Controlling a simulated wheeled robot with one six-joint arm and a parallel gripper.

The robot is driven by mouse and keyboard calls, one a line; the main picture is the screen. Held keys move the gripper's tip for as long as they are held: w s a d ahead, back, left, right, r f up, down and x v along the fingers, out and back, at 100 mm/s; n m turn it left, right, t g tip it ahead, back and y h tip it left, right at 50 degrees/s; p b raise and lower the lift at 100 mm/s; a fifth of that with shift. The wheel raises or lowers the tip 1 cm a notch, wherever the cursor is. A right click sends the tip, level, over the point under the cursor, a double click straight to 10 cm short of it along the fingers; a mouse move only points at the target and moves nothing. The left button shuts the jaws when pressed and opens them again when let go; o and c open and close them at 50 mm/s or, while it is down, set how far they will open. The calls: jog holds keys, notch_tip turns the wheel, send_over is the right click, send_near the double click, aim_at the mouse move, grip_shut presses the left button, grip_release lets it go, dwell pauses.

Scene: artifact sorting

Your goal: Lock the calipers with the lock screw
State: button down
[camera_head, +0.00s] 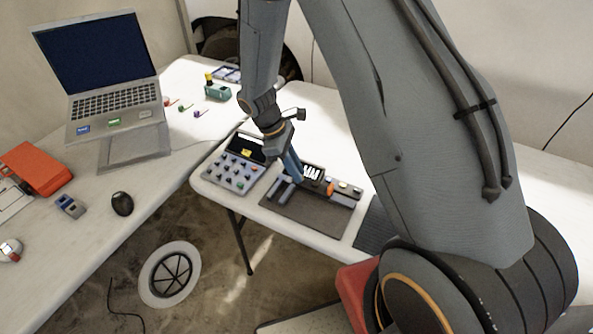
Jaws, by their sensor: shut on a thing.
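My gripper (293,172) reaches down onto a dark board (312,216) on the white table. Its blue-grey fingers are shut, and whatever is between them is too small and covered to make out. At the fingertips lies a dark, bar-like tool (283,191), which may be the calipers; its outline is partly hidden by the fingers. I cannot make out the lock screw, or whether the fingers touch it.
On the board's back strip are a white-striped piece (313,173) and an orange piece (330,188). A grey panel with several knobs (234,172) stands just left. A laptop (105,90), mouse (122,204) and orange box (37,167) are on the left table.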

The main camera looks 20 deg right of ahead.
jog(key=m, duration=0.2)
jog(key=m+g+y, duration=0.1)
jog(key=m+b, duration=0.1)
jog(key=m, duration=0.1)
jog(key=shift+w+d+m+g+y, duration=0.25)
jog(key=shift+w+m+g+y, duration=0.05)
jog(key=m, duration=0.1)
jog(key=m+y, duration=0.1)
jog(key=m, duration=0.1)
jog(key=m+y, duration=0.1)
jog(key=m, duration=0.1)
jog(key=shift+d+g+b, duration=0.3)
jog(key=shift+g, duration=0.1)
jog(key=m, duration=0.2)
jog(key=m+y, duration=0.1)
jog(key=m, duration=0.1)
jog(key=m+y, duration=0.1)
jog(key=shift+d+m, duration=0.35)
jog(key=shift+m, duration=0.05)
jog(key=m+y, duration=0.1)
jog(key=m, duration=0.1)
jog(key=m+t, duration=0.1)
jog(key=m, duration=0.2)
jog(key=shift+s+d+t+y+p, duration=0.2)
jog(key=shift+t+y+p, duration=0.1)
jog(key=shift+y+p, duration=0.1)
jog(key=shift+m, duration=0.3)
jog(key=c, duration=1.7)
grip_release()
